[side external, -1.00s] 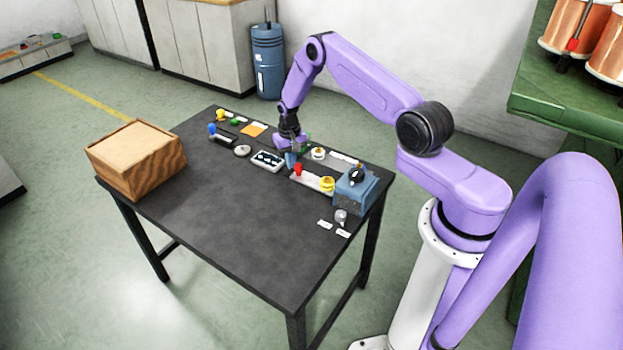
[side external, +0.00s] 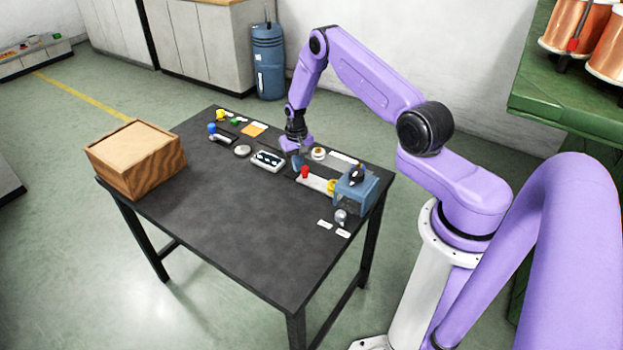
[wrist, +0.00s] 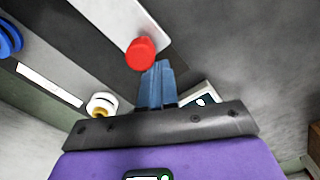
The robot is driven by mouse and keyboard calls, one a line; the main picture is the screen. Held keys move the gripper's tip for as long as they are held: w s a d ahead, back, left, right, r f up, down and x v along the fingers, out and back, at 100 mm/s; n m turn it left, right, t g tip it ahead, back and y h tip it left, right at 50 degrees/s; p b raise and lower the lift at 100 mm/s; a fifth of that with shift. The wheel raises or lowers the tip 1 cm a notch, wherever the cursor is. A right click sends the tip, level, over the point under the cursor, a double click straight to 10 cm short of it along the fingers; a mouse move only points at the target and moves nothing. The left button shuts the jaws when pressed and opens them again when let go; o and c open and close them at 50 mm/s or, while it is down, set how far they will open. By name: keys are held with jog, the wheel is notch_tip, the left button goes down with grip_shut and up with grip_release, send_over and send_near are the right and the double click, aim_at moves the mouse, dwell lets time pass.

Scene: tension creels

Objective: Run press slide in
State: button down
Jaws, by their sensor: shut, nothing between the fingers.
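The press is a blue housing (side external: 355,193) with a black top part at the right end of the black table. A pale slide plate (side external: 316,182) leads into its left side. The plate carries a red knob (side external: 305,172) near its left end and a yellow round piece (side external: 332,186), partly hidden at the housing. My gripper's blue fingers (side external: 296,162) are shut and low, just left of the red knob. In the wrist view the shut fingers (wrist: 155,85) lie close beside the red knob (wrist: 140,54); I cannot tell if they touch.
A white dial (side external: 318,153) sits behind the slide. A pale panel with dark buttons (side external: 268,161) and a grey disc (side external: 243,151) lie to the left. A wooden box (side external: 136,160) stands at the table's left end.

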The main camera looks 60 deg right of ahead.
aim_at(311, 180)
jog(key=shift+s, duration=3.5)
jog(key=shift+w, duration=0.8)
notch_tip(311, 180, up, 7)
